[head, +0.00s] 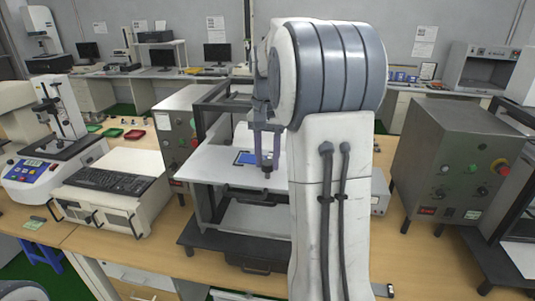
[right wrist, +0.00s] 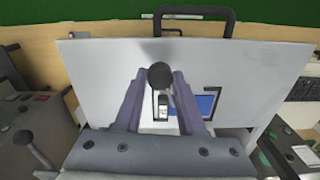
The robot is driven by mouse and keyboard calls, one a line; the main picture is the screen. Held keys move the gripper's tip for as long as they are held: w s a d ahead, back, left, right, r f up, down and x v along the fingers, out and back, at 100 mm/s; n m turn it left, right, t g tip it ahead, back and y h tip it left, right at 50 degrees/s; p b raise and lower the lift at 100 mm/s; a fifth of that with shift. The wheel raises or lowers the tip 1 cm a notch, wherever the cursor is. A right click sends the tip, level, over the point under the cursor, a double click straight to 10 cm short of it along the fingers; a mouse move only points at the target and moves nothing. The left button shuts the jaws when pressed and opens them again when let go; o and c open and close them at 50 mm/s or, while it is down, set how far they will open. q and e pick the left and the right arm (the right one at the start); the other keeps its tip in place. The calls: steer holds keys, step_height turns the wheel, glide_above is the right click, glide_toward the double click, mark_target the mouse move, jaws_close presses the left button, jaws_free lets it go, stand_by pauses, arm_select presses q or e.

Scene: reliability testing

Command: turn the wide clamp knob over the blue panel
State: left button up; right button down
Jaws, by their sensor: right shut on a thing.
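The dark round clamp knob (right wrist: 160,75) sits between the fingertips of my right gripper (right wrist: 161,82) in the right wrist view. In the head view my right gripper (head: 267,163) points down over the white plate, and the knob (head: 267,172) shows as a small dark shape at its fingertips. The gripper is shut on the knob. The blue panel (head: 245,158) lies on the white plate just left of the fingers. It also shows in the right wrist view (right wrist: 207,104), partly hidden by a finger. My left gripper is not in view.
The white plate (head: 215,165) belongs to a framed test machine on the wooden bench. A grey control box (head: 455,165) stands to its right. A white unit with a keyboard (head: 110,181) stands to its left. My right arm hides the machine's right part.

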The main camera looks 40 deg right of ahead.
mark_target(266, 163)
steer(key=shift+m+p, duration=0.55)
steer(key=shift+m, duration=1.35)
steer(key=c, duration=0.5)
jaws_free()
step_height(266, 163, up, 10)
steer(key=shift+r+b, duration=0.25)
steer(key=shift+b, duration=0.1)
steer(key=shift+a, duration=0.1)
